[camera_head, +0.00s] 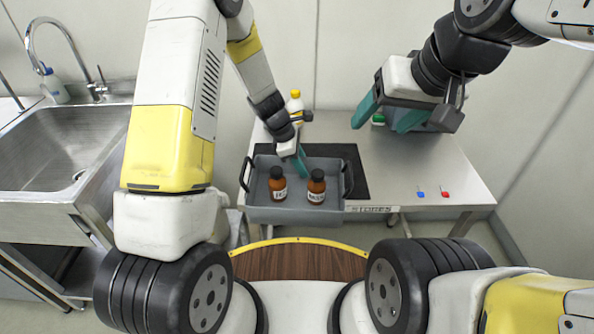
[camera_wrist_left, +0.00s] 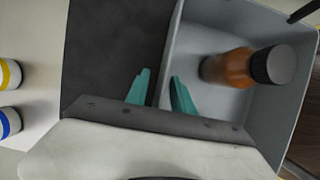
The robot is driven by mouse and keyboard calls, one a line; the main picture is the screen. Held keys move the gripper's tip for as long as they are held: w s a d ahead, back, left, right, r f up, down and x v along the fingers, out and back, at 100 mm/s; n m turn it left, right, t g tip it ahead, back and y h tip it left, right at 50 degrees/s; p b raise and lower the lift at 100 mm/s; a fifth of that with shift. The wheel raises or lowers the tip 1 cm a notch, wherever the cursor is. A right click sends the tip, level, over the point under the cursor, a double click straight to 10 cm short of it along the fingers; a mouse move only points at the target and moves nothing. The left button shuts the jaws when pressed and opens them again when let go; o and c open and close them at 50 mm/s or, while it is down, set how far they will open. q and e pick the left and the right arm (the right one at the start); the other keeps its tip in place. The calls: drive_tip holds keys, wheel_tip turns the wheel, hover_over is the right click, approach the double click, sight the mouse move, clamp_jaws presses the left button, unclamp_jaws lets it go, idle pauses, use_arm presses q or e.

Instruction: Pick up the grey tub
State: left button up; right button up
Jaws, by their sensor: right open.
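The grey tub (camera_head: 270,215) stands on a dark mat at the front left of the table, with a black handle at each end. Two brown bottles with black caps (camera_head: 277,185) (camera_head: 316,187) stand in it. My left gripper (camera_head: 301,163) is at the tub's back wall. In the left wrist view its teal fingers (camera_wrist_left: 159,80) are apart, one on each side of the tub wall (camera_wrist_left: 172,40), with a small gap showing. One brown bottle (camera_wrist_left: 232,68) shows inside the tub there. My right gripper (camera_head: 388,112) is open and empty above the table's back right.
A yellow-capped bottle (camera_head: 294,102) stands behind my left gripper. A small green and white item (camera_head: 378,119) is partly hidden by my right gripper. Blue (camera_head: 420,192) and red (camera_head: 445,192) pieces lie on the right. A sink (camera_head: 60,160) is at the left.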

use_arm(q)
clamp_jaws()
drive_tip(key=shift+r, duration=0.1)
idle(1.2)
